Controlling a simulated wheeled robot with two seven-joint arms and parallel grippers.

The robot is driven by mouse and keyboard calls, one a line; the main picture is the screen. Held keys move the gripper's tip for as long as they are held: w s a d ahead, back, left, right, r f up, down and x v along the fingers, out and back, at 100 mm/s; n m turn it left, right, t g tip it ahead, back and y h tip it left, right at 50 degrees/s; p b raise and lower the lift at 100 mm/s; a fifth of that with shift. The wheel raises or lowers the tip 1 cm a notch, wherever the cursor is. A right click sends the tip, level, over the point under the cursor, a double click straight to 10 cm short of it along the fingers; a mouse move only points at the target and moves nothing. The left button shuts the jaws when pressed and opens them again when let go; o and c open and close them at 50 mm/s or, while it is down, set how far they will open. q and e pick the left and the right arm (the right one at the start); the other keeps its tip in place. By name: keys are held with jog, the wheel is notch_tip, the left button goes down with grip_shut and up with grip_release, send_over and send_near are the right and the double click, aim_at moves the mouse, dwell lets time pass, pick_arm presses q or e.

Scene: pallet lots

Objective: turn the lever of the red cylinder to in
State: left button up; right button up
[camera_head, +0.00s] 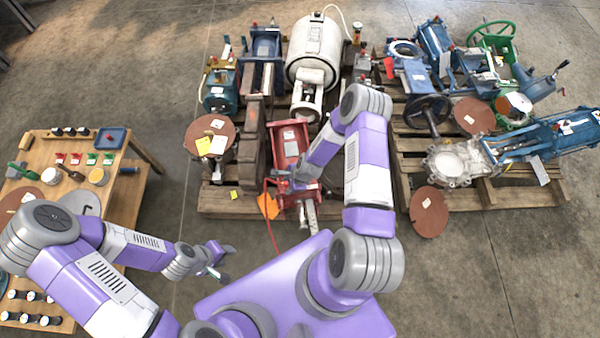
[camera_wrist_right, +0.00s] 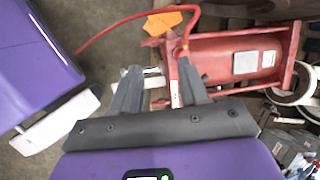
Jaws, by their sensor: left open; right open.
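The red cylinder (camera_head: 291,143) stands on the left pallet, with its lower end toward me. In the right wrist view its red body (camera_wrist_right: 228,58) lies right of the fingers, with pale labels on it. My right gripper (camera_head: 284,186) is over its near end. In the right wrist view my right gripper (camera_wrist_right: 157,78) is open, its fingers on both sides of a narrow red and pale part at the cylinder's end. I cannot tell whether this part is the lever, nor whether the fingers touch it. My left gripper (camera_head: 219,262) is open and empty over bare floor.
A red hose (camera_wrist_right: 125,33) and an orange tag (camera_wrist_right: 166,21) hang at the cylinder's end. A white tank (camera_head: 314,52) and blue machinery (camera_head: 262,48) stand behind. A wooden table (camera_head: 128,188) with small parts is at left. Floor between table and pallet is clear.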

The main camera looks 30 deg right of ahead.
jog(key=w+d+f+m, duration=0.1)
jog(key=d+m, duration=0.2)
jog(key=w+d+f+m+h, duration=0.1)
jog(key=d+f+m, duration=0.1)
jog(key=d+m, duration=0.2)
jog(key=w+d+f+m+t, duration=0.1)
jog(key=w+d+f+m, duration=0.1)
jog(key=d+m, duration=0.1)
jog(key=shift+d+f+m, duration=0.15)
jog(key=shift+m, duration=0.15)
jog(key=b+x, duration=0.1)
jog(key=x, duration=0.2)
jog(key=b+x, duration=0.2)
jog(key=x, duration=0.2)
jog(key=shift+w+d+f, duration=0.2)
jog(key=shift+w, duration=0.05)
grip_shut()
